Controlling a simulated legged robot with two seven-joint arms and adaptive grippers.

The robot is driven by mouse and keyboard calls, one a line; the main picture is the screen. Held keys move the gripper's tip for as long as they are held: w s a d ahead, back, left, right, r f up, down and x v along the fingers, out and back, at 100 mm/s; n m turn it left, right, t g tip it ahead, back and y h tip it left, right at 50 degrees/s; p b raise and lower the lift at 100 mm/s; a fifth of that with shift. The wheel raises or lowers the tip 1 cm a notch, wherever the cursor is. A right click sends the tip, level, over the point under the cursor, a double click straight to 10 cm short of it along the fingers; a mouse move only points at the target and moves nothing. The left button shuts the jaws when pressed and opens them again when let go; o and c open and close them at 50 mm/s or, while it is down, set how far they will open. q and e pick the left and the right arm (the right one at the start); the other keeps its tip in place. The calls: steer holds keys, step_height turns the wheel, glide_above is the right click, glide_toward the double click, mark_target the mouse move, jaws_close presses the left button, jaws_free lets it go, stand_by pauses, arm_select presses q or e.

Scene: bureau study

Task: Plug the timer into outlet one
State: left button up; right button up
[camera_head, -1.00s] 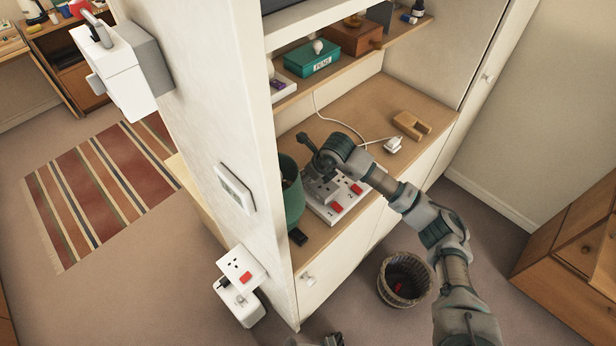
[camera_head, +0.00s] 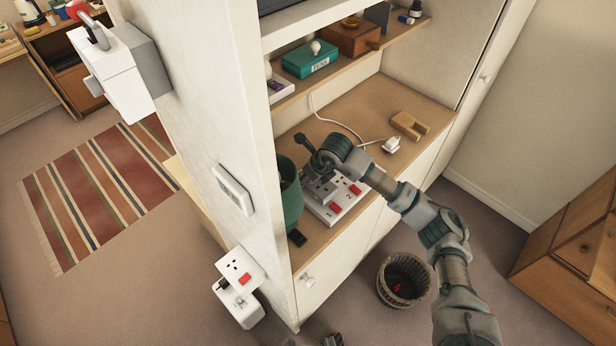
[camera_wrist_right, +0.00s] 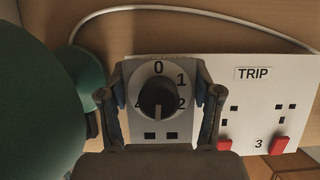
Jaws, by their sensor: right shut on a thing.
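The timer (camera_wrist_right: 162,100) is a grey box with a black dial marked 0, 1 and 2, with two dark slots below it. My right gripper (camera_wrist_right: 160,108) is shut on its two sides. In the head view, my right gripper (camera_head: 322,172) holds the grey timer (camera_head: 321,190) over the left end of the white outlet strip (camera_head: 348,208). The strip has red switches, and its part marked 3 shows right of the timer in the wrist view (camera_wrist_right: 255,90). The timer hides the outlet beneath it; I cannot tell whether it is seated. A dark part at the bottom edge may be my left gripper (camera_head: 332,340).
A green bin-like container (camera_head: 290,203) stands close left of the strip. A white plug (camera_head: 391,145) with a cable and a wooden block (camera_head: 409,125) lie behind. A shelf with a teal box (camera_head: 310,60) hangs above.

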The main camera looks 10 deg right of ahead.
arm_select(q)
steer(key=shift+w+r+p, duration=0.2)
steer(key=shift+r+p, duration=0.65)
steer(key=shift+r, duration=0.05)
steer(key=shift+w+r+p, duration=0.15)
steer(key=shift+r+p, duration=0.65)
steer(key=shift+r, duration=0.05)
arm_select(e)
steer(key=shift+r, duration=3)
arm_select(q)
steer(key=shift+s+f, duration=0.1)
steer(key=s+a+f, duration=0.1)
steer(key=s+f, duration=0.1)
steer(key=s, duration=0.3)
arm_select(e)
steer(key=shift+f, duration=0.25)
step_height(320, 180, down, 4)
steer(key=b, duration=0.3)
arm_select(q)
steer(key=w+d+r, duration=0.1)
steer(key=w, duration=0.8)
steer(key=shift+d+r+b, duration=0.3)
steer(key=shift+d+r, duration=0.05)
steer(key=shift+d, duration=0.05)
arm_select(e)
steer(key=shift+f, duration=0.35)
arm_select(q)
steer(key=shift+s+f, duration=0.1)
